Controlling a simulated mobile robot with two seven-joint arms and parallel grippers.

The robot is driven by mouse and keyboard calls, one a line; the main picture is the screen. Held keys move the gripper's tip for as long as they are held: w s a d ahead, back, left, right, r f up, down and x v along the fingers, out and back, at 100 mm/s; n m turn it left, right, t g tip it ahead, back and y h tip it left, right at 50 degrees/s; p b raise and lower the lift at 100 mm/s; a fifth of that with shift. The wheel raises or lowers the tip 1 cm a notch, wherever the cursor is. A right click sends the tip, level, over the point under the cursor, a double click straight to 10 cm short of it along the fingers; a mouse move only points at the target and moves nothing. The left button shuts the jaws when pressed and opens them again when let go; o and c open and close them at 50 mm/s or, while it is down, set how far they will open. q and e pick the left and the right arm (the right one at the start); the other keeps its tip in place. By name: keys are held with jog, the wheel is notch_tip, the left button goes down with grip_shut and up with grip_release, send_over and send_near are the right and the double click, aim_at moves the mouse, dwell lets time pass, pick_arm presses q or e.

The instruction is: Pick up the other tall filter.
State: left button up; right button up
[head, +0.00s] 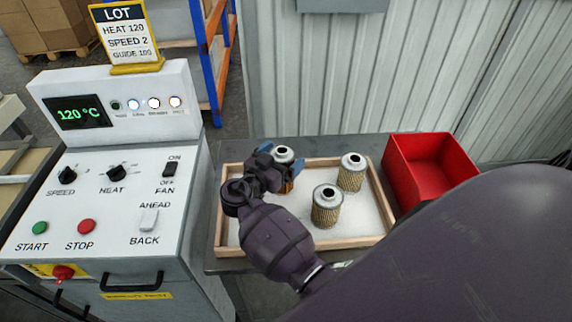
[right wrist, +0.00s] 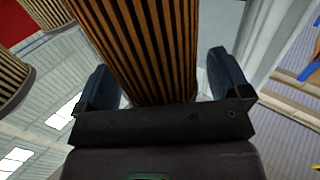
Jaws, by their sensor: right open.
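A filter with orange-brown pleats and a pale metal cap (head: 284,153) stands at the back left of a shallow wooden tray (head: 303,249). My right gripper (head: 282,159) is at this filter, with its blue fingers open on either side of it. In the right wrist view the filter's pleated body (right wrist: 148,45) stands between the two spread fingers, with gaps visible at the sides. Much of its lower part is hidden by the gripper in the head view. Two other filters with yellowish pleats stand in the tray, one at the back right (head: 351,174) and one nearer the front (head: 326,208). My left gripper is not in view.
A red bin (head: 430,165) stands right of the tray on the grey table. A control panel (head: 110,205) with knobs and a 120 °C display is at the left. My right arm covers the lower right. The tray's front right is clear.

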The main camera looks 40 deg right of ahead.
jog(key=shift+c, duration=0.7)
jog(key=c, duration=1.1)
